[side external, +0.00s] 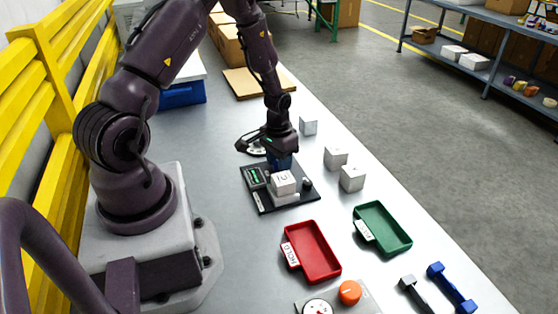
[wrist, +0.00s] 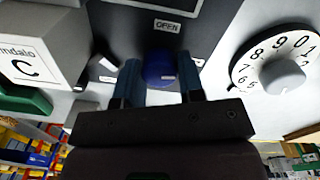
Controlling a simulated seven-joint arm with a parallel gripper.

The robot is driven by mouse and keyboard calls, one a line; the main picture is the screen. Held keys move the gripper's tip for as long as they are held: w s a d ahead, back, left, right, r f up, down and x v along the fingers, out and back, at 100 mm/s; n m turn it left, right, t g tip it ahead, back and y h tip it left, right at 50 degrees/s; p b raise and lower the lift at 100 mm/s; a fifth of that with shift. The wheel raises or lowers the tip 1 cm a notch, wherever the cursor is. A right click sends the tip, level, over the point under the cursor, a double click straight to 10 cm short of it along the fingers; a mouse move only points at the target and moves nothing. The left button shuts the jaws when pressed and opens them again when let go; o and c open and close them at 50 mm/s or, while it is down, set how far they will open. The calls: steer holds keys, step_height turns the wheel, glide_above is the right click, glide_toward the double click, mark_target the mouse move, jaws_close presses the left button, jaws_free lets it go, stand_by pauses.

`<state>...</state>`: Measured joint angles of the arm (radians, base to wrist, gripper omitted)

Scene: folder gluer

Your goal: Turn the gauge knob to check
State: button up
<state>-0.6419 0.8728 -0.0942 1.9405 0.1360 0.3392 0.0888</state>
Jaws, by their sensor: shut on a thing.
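A round dark blue knob (wrist: 160,67) sits on a black gauge plate (wrist: 212,35), just in front of an "OPEN" label (wrist: 167,25) in the wrist view. My gripper (wrist: 159,74) has its two blue fingers on either side of the knob and is shut on it. In the side view my gripper (side external: 280,163) points down at the far edge of the black plate (side external: 264,198) and hides the knob. A white carton (side external: 284,183) marked with a C sits on the plate. It also shows at the left of the wrist view (wrist: 28,62).
A white numbered dial (wrist: 262,78) stands right of the plate in the wrist view. Several pale cubes (side external: 352,178) stand along the table's right side. A red tray (side external: 313,252), a green tray (side external: 383,229) and an orange knob (side external: 350,292) lie nearer the camera.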

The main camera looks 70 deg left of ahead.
steer(key=shift+m, duration=1.1)
steer(key=o, duration=0.9)
steer(key=shift+r, duration=0.1)
step_height(320, 180, up, 13)
steer(key=shift+a+f, duration=0.1)
steer(key=shift+a, duration=0.05)
